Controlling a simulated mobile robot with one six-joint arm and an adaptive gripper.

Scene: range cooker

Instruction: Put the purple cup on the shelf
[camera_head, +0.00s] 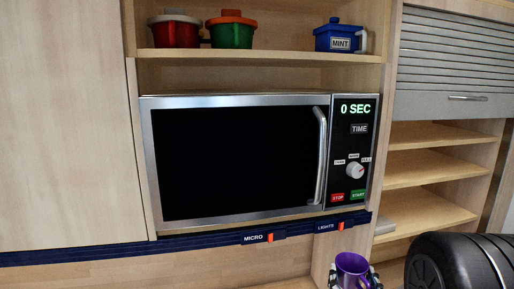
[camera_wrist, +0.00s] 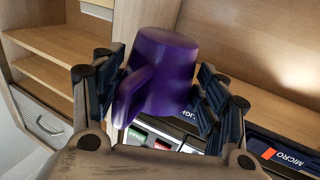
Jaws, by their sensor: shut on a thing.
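The purple cup (camera_head: 352,267) shows at the bottom edge of the head view, right of centre, with its lower part cut off. In the wrist view the purple cup (camera_wrist: 172,62) sits between the fingers of my gripper (camera_wrist: 163,80), its handle towards the camera. My gripper is shut on the cup's sides; in the head view the finger ends of my gripper (camera_head: 354,277) show on both sides of it. Open wooden shelves (camera_head: 425,167) stand at the right, above and right of the cup. Another shelf (camera_head: 265,55) runs above the microwave.
A microwave (camera_head: 235,160) fills the middle, with a blue rail (camera_head: 200,247) below it. Red pot (camera_head: 174,32), green pot (camera_head: 231,33) and blue MINT jar (camera_head: 338,38) stand on the upper shelf. The right shelves look empty; a roller shutter (camera_head: 455,55) hangs above them.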

